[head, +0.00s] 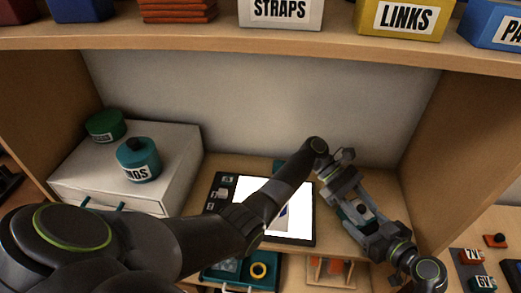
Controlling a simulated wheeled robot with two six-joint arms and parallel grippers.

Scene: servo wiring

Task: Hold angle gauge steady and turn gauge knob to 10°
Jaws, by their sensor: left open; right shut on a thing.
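My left arm comes in from the left, bends above the tablet and leads down to my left gripper (350,197), which is open. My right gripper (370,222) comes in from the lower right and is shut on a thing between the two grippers. The two grippers meet nearly head to head at the right edge of the tablet. A small teal part shows between them; it may be the angle gauge, but the grippers cover most of it. The knob and its reading cannot be made out.
A tablet (302,228) with a white screen lies under my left arm. A white drawer box (180,160) with a teal tin (138,160) and green tin (105,126) stands left. A shelf (300,52) with labelled bins runs overhead; a side wall (455,130) closes the right.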

